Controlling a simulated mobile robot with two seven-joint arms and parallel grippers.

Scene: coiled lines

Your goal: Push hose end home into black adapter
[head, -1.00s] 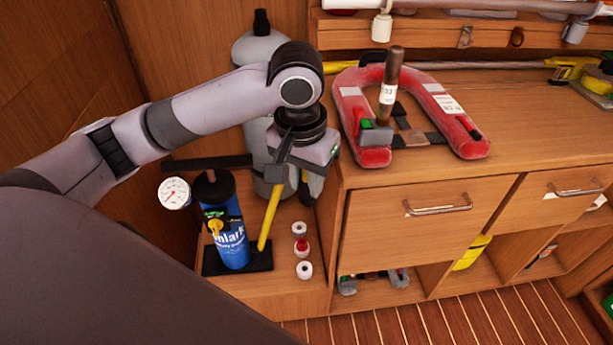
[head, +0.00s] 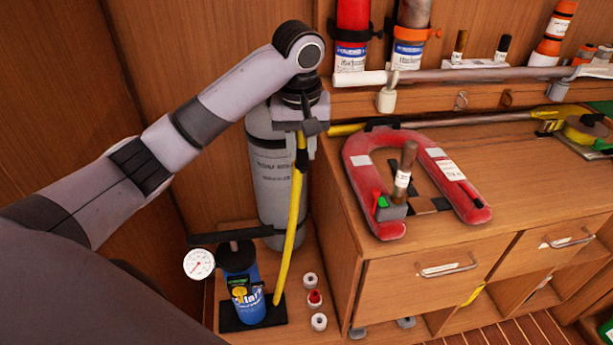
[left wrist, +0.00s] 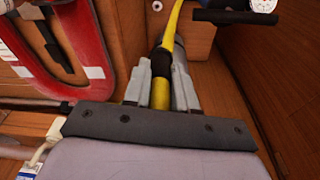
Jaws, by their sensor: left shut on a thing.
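My left gripper (head: 302,150) is shut on the yellow hose (head: 293,225), high in front of the grey cylinder. The hose hangs down from the fingers, slightly bent, to beside the blue pump (head: 243,297). In the left wrist view, the hose (left wrist: 172,22) runs away between the two grey fingers (left wrist: 161,90). A black sleeve (left wrist: 161,62) sits around it at the fingertips, with a yellow stretch nearer the palm. I cannot tell whether this sleeve is the black adapter. My right gripper is not in view.
A grey cylinder (head: 275,185) stands behind the hose. A red horseshoe buoy (head: 362,178) lies on the wooden counter (head: 520,165). A gauge (head: 199,264) is beside the pump.

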